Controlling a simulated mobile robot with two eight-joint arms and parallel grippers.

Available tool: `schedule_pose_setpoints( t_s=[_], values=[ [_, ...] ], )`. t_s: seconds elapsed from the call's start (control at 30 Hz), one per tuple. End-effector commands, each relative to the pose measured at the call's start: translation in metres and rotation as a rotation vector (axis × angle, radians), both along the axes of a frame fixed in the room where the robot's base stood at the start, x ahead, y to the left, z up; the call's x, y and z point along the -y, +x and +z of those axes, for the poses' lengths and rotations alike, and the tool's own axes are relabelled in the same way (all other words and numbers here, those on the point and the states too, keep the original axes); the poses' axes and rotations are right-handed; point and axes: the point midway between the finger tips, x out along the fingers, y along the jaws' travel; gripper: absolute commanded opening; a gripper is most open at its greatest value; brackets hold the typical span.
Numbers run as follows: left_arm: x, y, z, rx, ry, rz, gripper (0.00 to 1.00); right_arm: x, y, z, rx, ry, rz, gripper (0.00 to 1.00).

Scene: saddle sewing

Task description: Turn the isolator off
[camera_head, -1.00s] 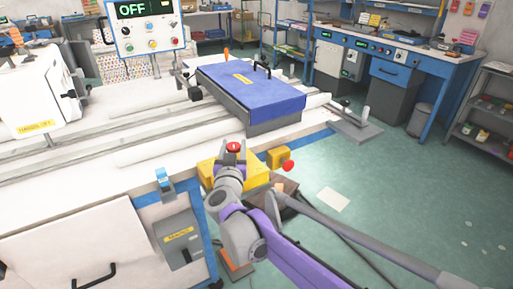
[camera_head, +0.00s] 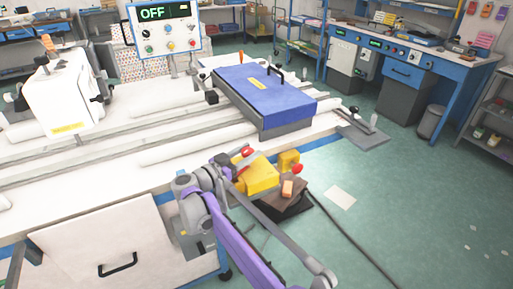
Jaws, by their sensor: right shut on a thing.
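The isolator is a grey box (camera_head: 192,240) on the front of the sewing bench, right of the white drawer panel. My right arm comes in from the lower right and bends in front of its top. My right gripper (camera_head: 184,182) is at the isolator's upper end, where a bit of blue handle shows. It is shut on what looks like that handle. The fingers are small and partly hidden by my wrist, so the handle's exact position is unclear. The hanging control panel (camera_head: 163,28) shows OFF on its display. My left gripper is not in view.
A yellow box (camera_head: 262,177) with a red button stands right of my wrist, beside a smaller yellow box (camera_head: 290,161) with a red knob. A blue-topped block (camera_head: 262,92) lies on the bench. A white machine head (camera_head: 62,97) stands left. The floor at right is mostly clear.

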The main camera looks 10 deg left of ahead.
Motion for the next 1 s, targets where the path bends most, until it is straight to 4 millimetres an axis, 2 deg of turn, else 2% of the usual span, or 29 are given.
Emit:
schedule_pose_setpoints(
  t_s=[0.2,0.73,0.77,0.9,1.0],
  values=[
    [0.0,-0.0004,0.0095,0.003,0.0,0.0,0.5,-0.0021,-0.0004,0.0004,0.001,0.002,-0.062,0.0],
    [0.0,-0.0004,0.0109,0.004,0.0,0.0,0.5,-0.0022,-0.0002,-0.0002,0.002,0.001,-0.08,0.0],
    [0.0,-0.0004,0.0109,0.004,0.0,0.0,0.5,-0.0021,-0.0001,-0.0001,0.002,0.001,-0.08,0.57],
    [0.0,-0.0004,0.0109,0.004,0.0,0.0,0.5,-0.002,-0.0001,0.0,0.002,0.001,-0.079,0.82],
    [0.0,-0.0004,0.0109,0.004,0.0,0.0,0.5,-0.002,-0.0001,0.0001,0.001,0.0,-0.079,0.82]
  ],
)
